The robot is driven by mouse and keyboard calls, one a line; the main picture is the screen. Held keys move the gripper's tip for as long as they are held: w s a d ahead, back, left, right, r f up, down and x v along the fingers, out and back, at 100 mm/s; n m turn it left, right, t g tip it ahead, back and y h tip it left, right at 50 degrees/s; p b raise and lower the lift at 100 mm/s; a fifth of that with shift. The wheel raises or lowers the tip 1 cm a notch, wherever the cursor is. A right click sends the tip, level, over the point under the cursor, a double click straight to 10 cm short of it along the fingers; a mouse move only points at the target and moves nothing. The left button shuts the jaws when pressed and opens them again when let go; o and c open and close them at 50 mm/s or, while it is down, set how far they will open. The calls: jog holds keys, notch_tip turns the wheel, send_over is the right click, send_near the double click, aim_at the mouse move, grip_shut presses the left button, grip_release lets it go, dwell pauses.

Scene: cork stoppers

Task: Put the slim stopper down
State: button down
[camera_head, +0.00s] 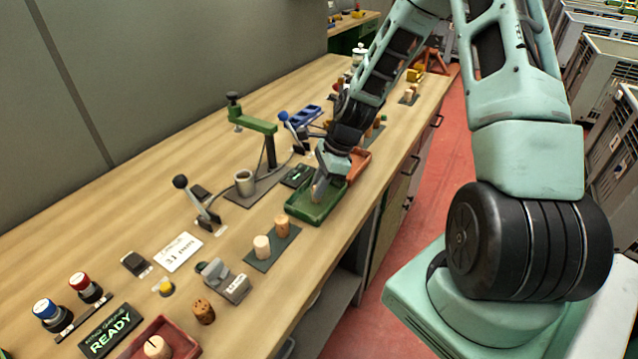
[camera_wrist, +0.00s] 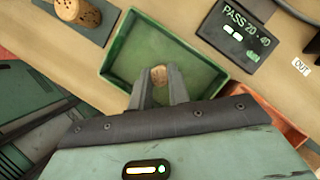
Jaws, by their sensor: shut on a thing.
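My gripper (camera_head: 318,192) is over the green tray (camera_head: 300,213) near the front edge of the bench. In the wrist view my gripper (camera_wrist: 160,82) has its two fingers shut on a slim stopper (camera_wrist: 159,74), whose light cork end shows between the fingertips. The green tray (camera_wrist: 112,62) lies beneath it, and its visible floor looks empty. I cannot tell whether the stopper touches the tray floor. The fingers and wrist hide most of the stopper.
A dark mat (camera_head: 271,254) with two corks stands left of the green tray; one cork (camera_wrist: 78,11) shows in the wrist view. An orange tray (camera_head: 357,165) adjoins on the right. A green-armed stand (camera_head: 257,130) rises behind.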

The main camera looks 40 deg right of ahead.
jog(key=shift+f, duration=0.1)
jog(key=c, duration=1.3)
grip_release()
jog(key=b+v, duration=0.1)
jog(key=v, duration=1)
jog(key=s+a+r+n+g+h, duration=0.15)
jog(key=s+a+n, duration=0.25)
jog(key=a+n, duration=0.5)
jog(key=s+a+r+n+g, duration=0.1)
jog(key=s+a+r+n, duration=0.4)
jog(key=a, duration=0.6)
jog(key=s+a+n, duration=0.3)
jog(key=s+n, duration=0.1)
jog(key=n, duration=0.1)
jog(key=s+a+n+h, duration=0.1)
jog(key=s+a+n, duration=0.1)
jog(key=s+n, duration=0.3)
jog(key=s+a+n+h, duration=0.1)
jog(key=s+a+n, duration=0.2)
jog(key=n, duration=0.3)
jog(key=shift+s+a+n+t, duration=0.3)
jog(key=shift+s+n+t, duration=0.1)
jog(key=shift+s, duration=0.35)
